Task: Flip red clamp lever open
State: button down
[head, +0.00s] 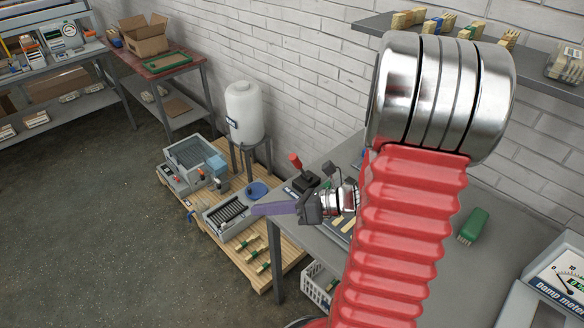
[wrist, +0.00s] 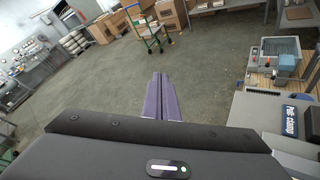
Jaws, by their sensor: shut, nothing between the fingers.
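The red clamp lever (head: 296,162) shows in the head view as a red knob on a dark stem, standing up with a slight lean to the left. It rises from a black base on the grey bench. My gripper (head: 257,209) is shut and empty, its purple fingers pointing left past the bench edge. In the picture the fingers lie below and left of the lever, apart from the knob. The wrist view shows the shut fingers (wrist: 160,88) over open floor; the lever is not visible there.
My arm hides part of the bench (head: 300,240). A green brush-like block (head: 473,226) and a damp meter (head: 560,280) are at right. A pallet with trays (head: 228,217) and a white tank (head: 244,110) stand beyond the bench. A green trolley (wrist: 148,35) stands on the floor.

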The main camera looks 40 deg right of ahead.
aim_at(300, 167)
jog(key=d+f+m+t+h, duration=0.2)
jog(key=d+m+t+h, duration=0.1)
jog(key=d+m, duration=0.3)
jog(key=d+f+m+t+h, duration=0.2)
jog(key=d+m, duration=0.4)
jog(key=d, duration=0.3)
jog(key=shift+s+d+f+m+t+h, duration=0.2)
jog(key=shift+f+m+t+h, duration=0.15)
jog(key=shift+t+h, duration=0.3)
jog(key=shift+w+a, duration=0.1)
jog(key=shift+r+x, duration=0.4)
jog(key=shift+x, duration=4.45)
jog(key=d, duration=0.1)
jog(key=d+r, duration=0.1)
jog(key=d, duration=0.1)
jog(key=shift+d+r, duration=0.15)
jog(key=shift+d, duration=0.05)
jog(key=shift+d, duration=0.2)
